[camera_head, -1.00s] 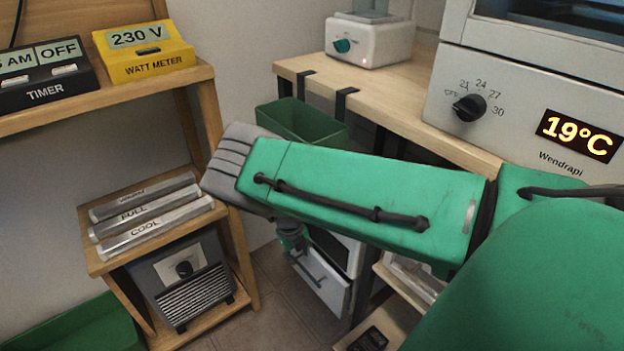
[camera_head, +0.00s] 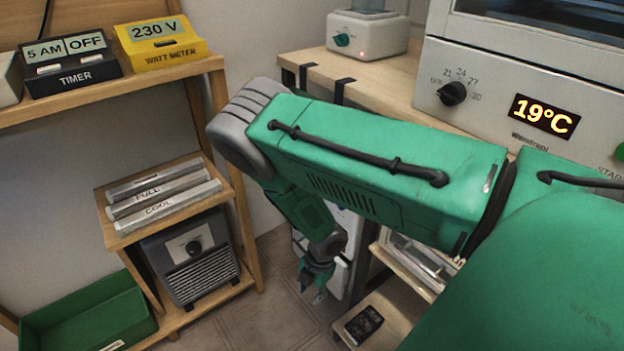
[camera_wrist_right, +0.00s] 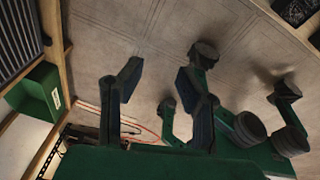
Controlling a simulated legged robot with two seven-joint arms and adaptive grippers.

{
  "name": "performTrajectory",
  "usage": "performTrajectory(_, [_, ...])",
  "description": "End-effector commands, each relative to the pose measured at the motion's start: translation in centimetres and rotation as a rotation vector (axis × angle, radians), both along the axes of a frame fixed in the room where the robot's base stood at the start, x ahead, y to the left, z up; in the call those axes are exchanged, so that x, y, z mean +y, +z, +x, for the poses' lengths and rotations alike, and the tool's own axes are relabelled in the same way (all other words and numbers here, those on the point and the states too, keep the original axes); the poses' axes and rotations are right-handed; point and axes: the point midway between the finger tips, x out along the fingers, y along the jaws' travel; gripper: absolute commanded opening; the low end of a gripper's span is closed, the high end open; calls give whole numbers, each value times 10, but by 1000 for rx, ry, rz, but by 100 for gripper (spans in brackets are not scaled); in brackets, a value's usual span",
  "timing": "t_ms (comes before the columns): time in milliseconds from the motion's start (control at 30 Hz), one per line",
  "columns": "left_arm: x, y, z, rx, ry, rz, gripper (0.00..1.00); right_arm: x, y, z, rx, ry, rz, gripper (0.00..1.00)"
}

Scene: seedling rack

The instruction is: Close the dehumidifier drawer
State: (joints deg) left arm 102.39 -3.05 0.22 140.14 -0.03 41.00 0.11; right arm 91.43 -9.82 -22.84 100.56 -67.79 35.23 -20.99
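A white unit (camera_head: 352,224), which looks like the dehumidifier, stands low under the wooden bench, mostly behind my right forearm and hand. Its pale drawer front (camera_head: 340,277) shows beside my right gripper, but how far it stands out is hidden. My right gripper (camera_head: 318,283) hangs low in front of this unit, pointing down. Whether it touches the drawer cannot be told. In the right wrist view, its dark fingers (camera_wrist_right: 205,82) are spread apart with nothing between them, above the tiled floor. My left gripper is not in view.
A wooden stand (camera_head: 248,235) with a grey heater (camera_head: 190,258) and several silver bars is to the left. A green tray (camera_head: 85,320) lies lower left. A low shelf (camera_head: 395,312) with a black box (camera_head: 364,325) is right of the gripper. Floor (camera_head: 275,310) between is clear.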

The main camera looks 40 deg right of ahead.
Motion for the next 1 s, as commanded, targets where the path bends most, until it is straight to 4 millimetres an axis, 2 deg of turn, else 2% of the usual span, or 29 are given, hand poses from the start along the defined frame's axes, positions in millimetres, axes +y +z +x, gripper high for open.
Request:
performTrajectory(200, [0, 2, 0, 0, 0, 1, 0, 7, 5, -11, 5, -141, 22, 31])
performTrajectory(667, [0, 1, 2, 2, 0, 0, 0, 10, 6, -16, 8, -195, 30, 31])
performTrajectory(767, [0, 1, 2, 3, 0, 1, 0, 18, 11, -29, 19, -340, 48, 31])
performTrajectory(867, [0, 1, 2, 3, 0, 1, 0, 31, 21, -54, 44, -606, 70, 31])
performTrajectory(1000, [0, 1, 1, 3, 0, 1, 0, 47, 44, -99, 89, -1038, 69, 31])
